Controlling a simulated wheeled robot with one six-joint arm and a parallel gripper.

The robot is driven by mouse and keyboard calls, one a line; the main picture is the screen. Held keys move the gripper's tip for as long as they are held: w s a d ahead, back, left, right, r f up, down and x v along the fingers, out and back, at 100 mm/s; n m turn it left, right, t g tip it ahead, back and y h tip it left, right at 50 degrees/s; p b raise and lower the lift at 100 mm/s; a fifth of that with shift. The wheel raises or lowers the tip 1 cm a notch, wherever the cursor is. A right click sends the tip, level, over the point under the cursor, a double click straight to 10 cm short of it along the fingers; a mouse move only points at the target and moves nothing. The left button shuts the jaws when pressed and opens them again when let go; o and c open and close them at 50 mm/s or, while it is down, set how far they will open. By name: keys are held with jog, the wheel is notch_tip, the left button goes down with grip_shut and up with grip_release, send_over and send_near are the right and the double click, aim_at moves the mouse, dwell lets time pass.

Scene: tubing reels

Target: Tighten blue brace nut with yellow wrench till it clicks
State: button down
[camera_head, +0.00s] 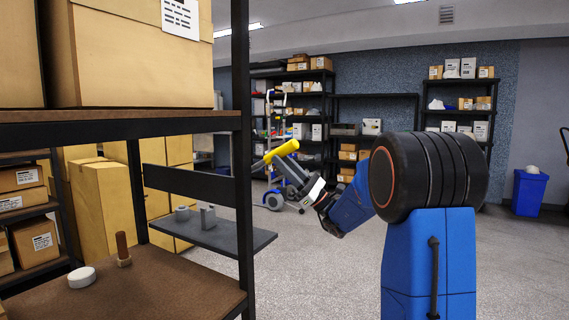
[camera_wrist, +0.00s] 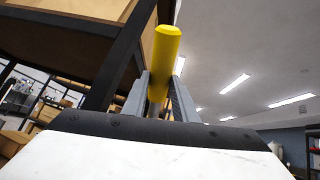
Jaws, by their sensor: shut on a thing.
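My gripper (camera_head: 279,164) is at the end of my blue arm, in the middle of the head view. It is shut on the yellow wrench (camera_head: 283,150). The wrench's thick yellow handle points up and to the right, and its thinner part points down and left toward the rack. In the wrist view the yellow handle (camera_wrist: 164,48) rises between the two grey fingers (camera_wrist: 160,100). The wrench is in the air, to the right of the rack's dark upright and apart from it. I cannot make out a blue brace nut in either view.
A dark rack (camera_head: 243,150) with brown shelves and cardboard boxes (camera_head: 140,55) stands at the left. A grey side shelf (camera_head: 215,238) holds two small grey pieces. A brown peg (camera_head: 123,248) and a white disc (camera_head: 82,277) are on the lower shelf. The floor to the right is open.

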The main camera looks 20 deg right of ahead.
aim_at(276, 151)
jog(key=shift+s+a+r, duration=0.1)
jog(key=shift+s+a, duration=0.55)
jog(key=shift+a, duration=0.2)
jog(key=shift+w+r, duration=0.1)
jog(key=shift+w, duration=0.05)
dwell(0.3)
jog(key=shift+r+h, duration=0.3)
jog(key=shift+w+a+r+m+h, duration=0.3)
jog(key=shift+w+r+h, duration=0.1)
jog(key=shift+r, duration=0.2)
jog(key=shift+r, duration=0.3)
jog(key=shift+w+a+r+h, duration=0.2)
jog(key=shift+w+r+h, duration=0.1)
jog(key=shift+r+h, duration=0.15)
jog(key=shift+m+g+h, duration=0.4)
jog(key=shift+m+h, duration=0.3)
jog(key=shift+h, duration=0.15)
jog(key=shift+w+a+r, duration=0.25)
jog(key=shift+w+r, duration=0.1)
jog(key=shift+r, duration=0.2)
jog(key=shift+w+a+r, duration=0.3)
jog(key=shift+w+r, duration=0.1)
jog(key=shift+r, duration=0.2)
jog(key=shift+w+a+r, duration=0.25)
jog(key=shift+w+r, duration=0.1)
jog(key=shift+r, duration=0.2)
jog(key=shift+r, duration=0.1)
jog(key=shift+w+a+r, duration=0.15)
